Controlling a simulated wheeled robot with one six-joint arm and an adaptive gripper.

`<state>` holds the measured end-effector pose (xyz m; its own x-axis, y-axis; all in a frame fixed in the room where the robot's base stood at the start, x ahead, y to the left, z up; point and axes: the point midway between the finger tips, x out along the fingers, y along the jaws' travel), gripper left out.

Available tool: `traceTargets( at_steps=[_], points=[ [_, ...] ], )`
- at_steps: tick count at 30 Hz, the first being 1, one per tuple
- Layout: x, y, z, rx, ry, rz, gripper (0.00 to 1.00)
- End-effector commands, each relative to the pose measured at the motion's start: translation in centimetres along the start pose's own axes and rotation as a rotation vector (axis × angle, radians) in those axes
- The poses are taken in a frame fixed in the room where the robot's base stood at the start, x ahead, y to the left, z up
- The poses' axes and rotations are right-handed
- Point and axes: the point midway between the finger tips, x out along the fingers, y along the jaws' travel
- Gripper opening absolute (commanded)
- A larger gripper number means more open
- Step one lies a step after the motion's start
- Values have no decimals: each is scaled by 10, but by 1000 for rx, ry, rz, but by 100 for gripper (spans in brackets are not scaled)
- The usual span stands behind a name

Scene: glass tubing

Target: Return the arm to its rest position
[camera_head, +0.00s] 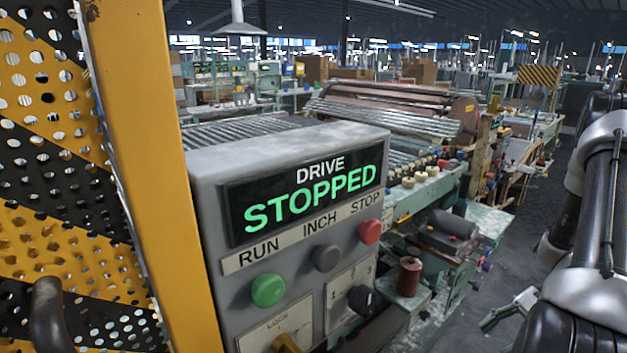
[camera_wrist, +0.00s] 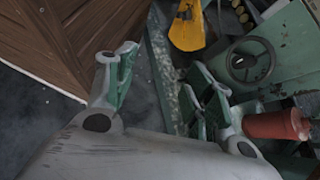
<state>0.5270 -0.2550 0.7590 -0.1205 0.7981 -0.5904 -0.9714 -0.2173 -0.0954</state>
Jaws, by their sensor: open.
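My gripper (camera_wrist: 160,90) shows in the wrist view with its two grey, green-padded fingers spread apart. It is open, and nothing is held between the fingers. In the head view, my dark and silver arm (camera_head: 598,190) is at the right edge. A grey-green finger of my gripper (camera_head: 510,308) shows low at the right, over the floor and right of the machine; the rest of the gripper is hidden or out of frame.
A yellow perforated guard (camera_head: 60,200) stands left. A red-brown spool (camera_head: 409,277) is beside the machine. Dark floor lies right.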

Motion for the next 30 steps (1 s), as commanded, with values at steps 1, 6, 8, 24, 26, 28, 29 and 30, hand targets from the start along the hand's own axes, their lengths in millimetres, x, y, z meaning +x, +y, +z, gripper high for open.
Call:
traceTargets(
  at_steps=[1, 6, 8, 24, 26, 28, 29, 30],
  points=[
    [-16, -2, 22, -66, 53, 55, 53],
    [-58, -2, 84, -280, 220, 229, 53],
    [-70, -1, 106, -355, 280, 284, 53],
    [-122, 16, 281, -999, 809, 571, 53],
    [-122, 18, 297, -1066, 862, 566, 53],
    [-122, 18, 315, -1137, 916, 545, 53],
    [-122, 17, 322, -1167, 938, 534, 53],
    [-122, 16, 332, -1204, 966, 518, 53]
  ],
)
